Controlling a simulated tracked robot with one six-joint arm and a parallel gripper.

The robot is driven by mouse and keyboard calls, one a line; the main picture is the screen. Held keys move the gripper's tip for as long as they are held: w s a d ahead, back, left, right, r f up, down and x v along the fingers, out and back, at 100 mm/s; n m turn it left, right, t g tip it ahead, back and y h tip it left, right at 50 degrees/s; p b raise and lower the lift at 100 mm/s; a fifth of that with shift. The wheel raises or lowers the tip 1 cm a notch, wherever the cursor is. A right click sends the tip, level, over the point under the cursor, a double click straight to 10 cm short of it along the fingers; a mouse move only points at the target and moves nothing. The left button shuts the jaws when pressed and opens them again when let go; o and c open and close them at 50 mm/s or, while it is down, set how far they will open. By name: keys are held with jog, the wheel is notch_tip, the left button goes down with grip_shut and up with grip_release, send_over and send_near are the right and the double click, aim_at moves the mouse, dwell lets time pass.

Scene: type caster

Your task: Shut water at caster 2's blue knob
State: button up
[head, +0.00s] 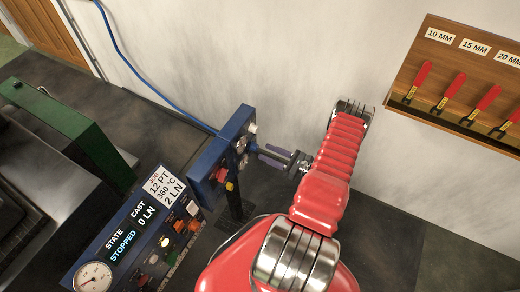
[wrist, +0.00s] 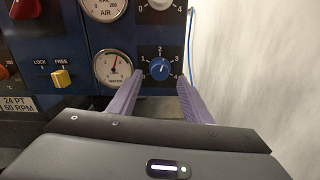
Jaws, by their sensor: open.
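The blue knob (wrist: 160,68) sits on a dark blue panel in the wrist view, with a scale of numbers around it. Its white mark points roughly upward. The gauge marked WATER (wrist: 113,66) is just left of it, its needle near upright. My gripper (wrist: 160,78) is open, with one purple finger on each side of the knob in the picture; I cannot tell if they touch it. No caster number is readable.
A yellow LOCK/FREE switch (wrist: 61,78) and a white knob (wrist: 160,3) are close by. A console with a display (head: 125,240) stands lower left. A wooden rack (head: 460,75) with red-handled tools hangs at right. The wall is close behind the panel.

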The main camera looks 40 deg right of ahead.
aim_at(257, 149)
jog(key=shift+x, duration=2.35)
jog(key=shift+c, duration=0.2)
jog(key=shift+d, duration=0.1)
jog(key=c, duration=1)
